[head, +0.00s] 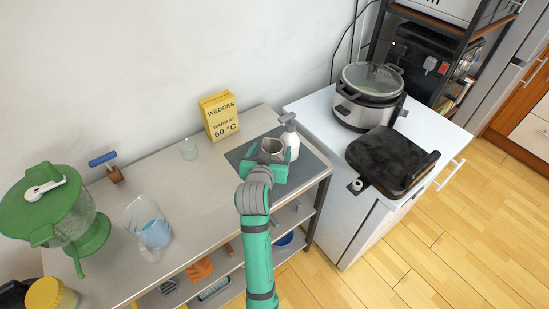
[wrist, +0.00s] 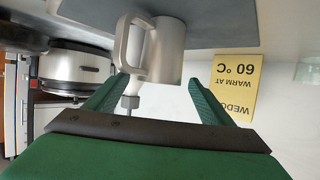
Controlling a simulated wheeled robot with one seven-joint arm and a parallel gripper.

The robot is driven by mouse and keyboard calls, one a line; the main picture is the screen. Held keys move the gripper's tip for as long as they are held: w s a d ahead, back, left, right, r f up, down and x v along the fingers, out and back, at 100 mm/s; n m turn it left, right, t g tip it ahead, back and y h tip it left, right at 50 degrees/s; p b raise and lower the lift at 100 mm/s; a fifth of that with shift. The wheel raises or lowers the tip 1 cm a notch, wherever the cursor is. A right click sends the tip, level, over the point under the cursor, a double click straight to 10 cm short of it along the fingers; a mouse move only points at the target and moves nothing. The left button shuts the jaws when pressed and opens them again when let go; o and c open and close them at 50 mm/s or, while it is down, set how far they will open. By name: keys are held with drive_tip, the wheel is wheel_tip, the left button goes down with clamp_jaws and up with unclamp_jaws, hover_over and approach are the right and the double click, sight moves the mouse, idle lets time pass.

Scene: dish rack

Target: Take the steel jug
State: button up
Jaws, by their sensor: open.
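The steel jug (head: 272,146) stands on a dark grey mat (head: 237,156) at the right end of the wooden-topped shelf unit. In the wrist view, which is upside down, the jug (wrist: 166,52) is straight ahead with its looped handle on the left of the picture. My gripper (head: 264,164) is at the near side of the jug in the head view and hides its lower part. In the wrist view my gripper (wrist: 160,82) is open, with its green fingertips pointing at the jug. The jug shows in the gap, and I cannot tell how far it is between the fingers.
A white spray bottle (head: 291,142) stands close behind and right of the jug. A yellow box (head: 219,115) stands by the wall. A slow cooker (head: 368,96) and a black grill (head: 390,160) are on the white cabinet at right.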

drive_tip(key=c, duration=1.6)
drive_tip(key=shift+r, duration=0.1)
